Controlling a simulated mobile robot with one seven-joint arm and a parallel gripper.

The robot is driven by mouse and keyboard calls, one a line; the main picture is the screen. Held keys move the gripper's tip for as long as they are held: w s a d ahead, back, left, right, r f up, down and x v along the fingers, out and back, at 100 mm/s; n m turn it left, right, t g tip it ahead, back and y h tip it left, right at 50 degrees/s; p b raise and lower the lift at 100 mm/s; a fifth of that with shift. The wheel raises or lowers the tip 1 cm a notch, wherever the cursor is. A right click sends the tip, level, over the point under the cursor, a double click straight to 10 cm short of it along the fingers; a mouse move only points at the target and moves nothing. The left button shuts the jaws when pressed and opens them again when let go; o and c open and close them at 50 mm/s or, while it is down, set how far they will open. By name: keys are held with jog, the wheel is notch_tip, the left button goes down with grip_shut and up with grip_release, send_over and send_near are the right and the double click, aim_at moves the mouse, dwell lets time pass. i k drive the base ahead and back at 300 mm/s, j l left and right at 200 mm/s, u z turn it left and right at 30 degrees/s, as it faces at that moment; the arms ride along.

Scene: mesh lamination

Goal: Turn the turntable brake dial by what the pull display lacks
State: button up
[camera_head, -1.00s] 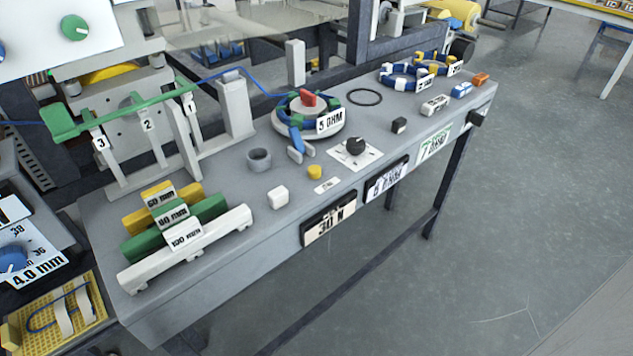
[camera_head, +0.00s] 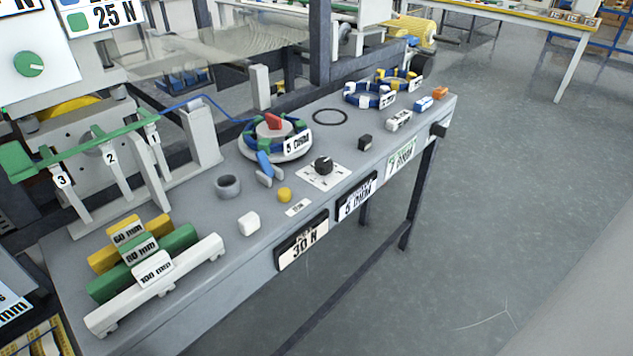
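The black brake dial (camera_head: 323,165) stands on a white marked plate (camera_head: 325,178) on the grey bench, just in front of the turntable. Its exact setting is too small to read. The turntable (camera_head: 277,146) carries a blue and green ring with a red piece on top and a "5 OHM" label. A display on the bench's front edge reads "30 N" (camera_head: 302,243); a small word above the number is unclear. A sign at the upper left reads "25 N" (camera_head: 114,14) beside a green square, with a partly cut-off line above. My gripper is not in view.
A yellow button (camera_head: 284,195), a white block (camera_head: 249,223) and a grey ring (camera_head: 228,186) sit near the dial. More labelled rings (camera_head: 369,96) stand at the far end. Open floor lies to the right.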

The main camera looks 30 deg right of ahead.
aim_at(322, 165)
jog(key=l, duration=1.25)
jog(key=k+l+z, duration=0.15)
jog(key=z, duration=0.2)
jog(key=k+l+z, duration=0.35)
jog(key=i+j, duration=0.1)
